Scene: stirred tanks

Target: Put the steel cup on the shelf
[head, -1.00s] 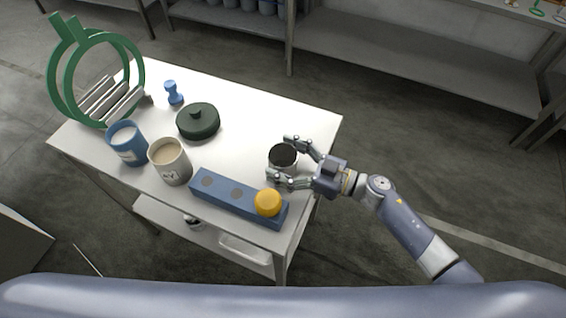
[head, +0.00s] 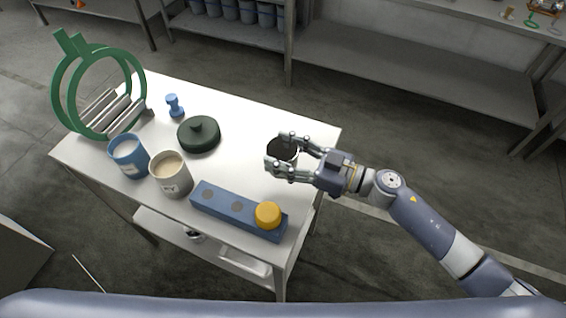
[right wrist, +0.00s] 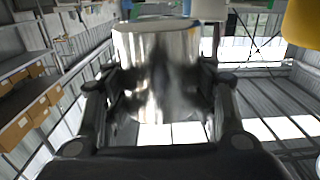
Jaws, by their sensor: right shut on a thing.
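The steel cup (head: 285,150) is a short shiny cylinder with a dark inside. It is at the right end of the white table (head: 243,120) and appears to be held a little above its top. My right gripper (head: 279,151) is shut on it from the right, with a finger on either side. In the right wrist view the cup (right wrist: 160,65) stands between the two fingers, roughly upright. A grey shelf (head: 400,75) runs along the back, with a mostly bare board. My left gripper is not in view.
A blue block (head: 222,207) with a yellow knob (head: 268,215) lies near the cup. A blue mug (head: 128,157), a beige mug (head: 170,176), a dark green lid (head: 199,135), a blue stamp (head: 174,106) and a green ring rack (head: 62,95) stand further left. Floor separates table and shelf.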

